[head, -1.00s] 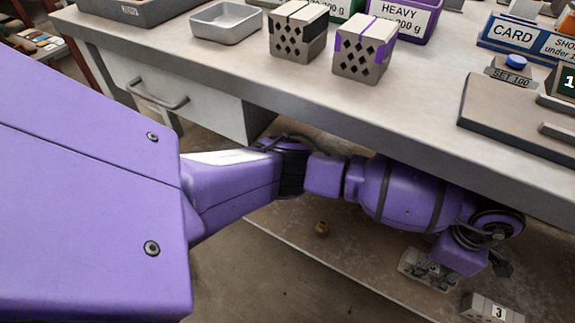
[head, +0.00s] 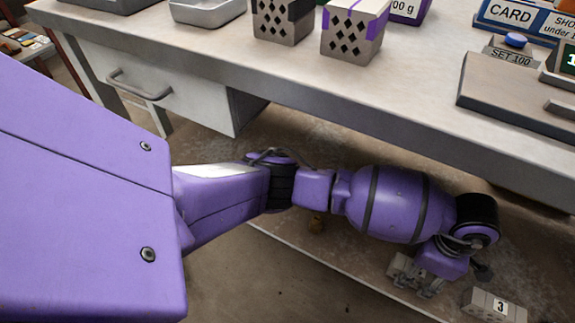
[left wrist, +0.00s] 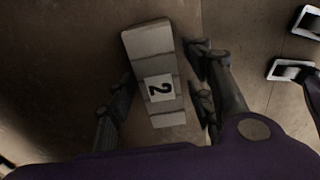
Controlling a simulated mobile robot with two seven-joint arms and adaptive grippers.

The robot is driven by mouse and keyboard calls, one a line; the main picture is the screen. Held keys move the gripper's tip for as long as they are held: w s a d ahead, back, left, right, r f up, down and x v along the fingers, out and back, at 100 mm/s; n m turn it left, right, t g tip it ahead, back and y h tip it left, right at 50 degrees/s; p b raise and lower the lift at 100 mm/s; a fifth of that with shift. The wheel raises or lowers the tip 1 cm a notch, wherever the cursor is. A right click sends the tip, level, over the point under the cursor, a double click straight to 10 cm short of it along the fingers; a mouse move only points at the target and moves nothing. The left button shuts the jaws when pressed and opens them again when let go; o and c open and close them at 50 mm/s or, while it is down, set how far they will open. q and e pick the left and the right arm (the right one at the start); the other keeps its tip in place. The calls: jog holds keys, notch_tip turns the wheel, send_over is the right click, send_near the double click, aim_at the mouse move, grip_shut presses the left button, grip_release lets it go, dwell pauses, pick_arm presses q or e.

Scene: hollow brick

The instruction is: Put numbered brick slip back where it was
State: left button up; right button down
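A pale grey brick slip with a black "2" on a white label (left wrist: 158,88) lies between the fingers of my left gripper (left wrist: 163,88) in the left wrist view. One finger is on each side of it, and narrow gaps seem to show, so the fingers look open around it. In the head view my left gripper (head: 413,275) is low under the bench, its grey fingers hard to tell from any brick there. A grey brick marked "3" (head: 493,304) stands to its right. My right gripper is not in view.
The workbench (head: 300,80) with a drawer (head: 150,92) overhangs my left arm. On top are two perforated holders (head: 352,38), a metal tray (head: 205,10) and a "SET 100" button (head: 515,41).

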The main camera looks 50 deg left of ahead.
pick_arm(q)
jog(key=shift+w+r, duration=0.1)
jog(key=shift+r, duration=0.05)
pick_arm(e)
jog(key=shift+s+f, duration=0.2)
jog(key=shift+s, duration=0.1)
pick_arm(q)
jog(key=shift+r, duration=0.15)
notch_tip(320, 180, up, 8)
jog(key=p, duration=0.3)
jog(key=shift+f, duration=0.2)
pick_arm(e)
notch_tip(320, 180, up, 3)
pick_arm(q)
jog(key=shift+f, duration=0.1)
